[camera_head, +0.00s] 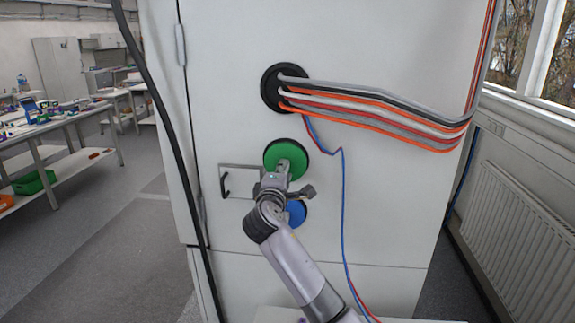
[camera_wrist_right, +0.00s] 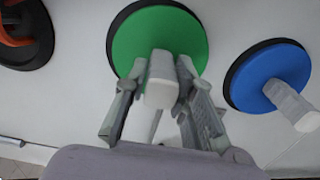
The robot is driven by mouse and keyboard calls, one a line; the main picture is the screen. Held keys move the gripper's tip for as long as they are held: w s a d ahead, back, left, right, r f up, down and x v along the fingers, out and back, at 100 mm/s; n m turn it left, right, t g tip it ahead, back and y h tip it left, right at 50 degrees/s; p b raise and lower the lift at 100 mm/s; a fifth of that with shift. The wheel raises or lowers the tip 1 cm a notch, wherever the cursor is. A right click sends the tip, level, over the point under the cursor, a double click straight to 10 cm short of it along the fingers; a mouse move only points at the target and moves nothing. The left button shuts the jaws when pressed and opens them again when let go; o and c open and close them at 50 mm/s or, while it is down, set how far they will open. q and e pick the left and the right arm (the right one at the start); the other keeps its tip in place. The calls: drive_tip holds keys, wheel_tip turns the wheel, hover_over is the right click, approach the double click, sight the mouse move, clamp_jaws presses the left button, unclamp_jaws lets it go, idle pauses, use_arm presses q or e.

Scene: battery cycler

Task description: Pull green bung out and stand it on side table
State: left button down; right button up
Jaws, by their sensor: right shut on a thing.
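The green bung (camera_head: 285,155) is a round green disc with a dark rim and a pale handle, on the white cabinet's face (camera_head: 350,190). In the right wrist view, the green bung (camera_wrist_right: 135,40) fills the top middle, its handle pointing towards me. My right gripper (camera_head: 281,174) is shut on that handle; its fingers (camera_wrist_right: 160,85) lie on both sides of it. The bung appears to be at the cabinet face; whether it is fully seated I cannot tell. The side table is not clearly identifiable; a pale surface edge (camera_head: 280,315) shows at the bottom. My left gripper is not in view.
A blue bung (camera_wrist_right: 272,75) with a pale handle sits close beside the green one. Orange, grey and red cables leave a black port (camera_head: 274,92) above. Thin blue and red wires (camera_head: 343,215) hang to the right. A black cable (camera_head: 170,130) runs down the left.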

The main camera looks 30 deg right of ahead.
clamp_jaws()
drive_tip(key=shift+s+a+f, duration=0.1)
drive_tip(key=shift+a, duration=0.05)
idle(0.4)
drive_tip(key=shift+s, duration=0.1)
drive_tip(key=shift+s+a, duration=0.25)
drive_tip(key=shift+s, duration=0.1)
drive_tip(key=shift+s+a+p, duration=0.15)
drive_tip(key=shift+p, duration=0.2)
drive_tip(key=shift+s+a, duration=0.15)
drive_tip(key=shift+s, duration=0.05)
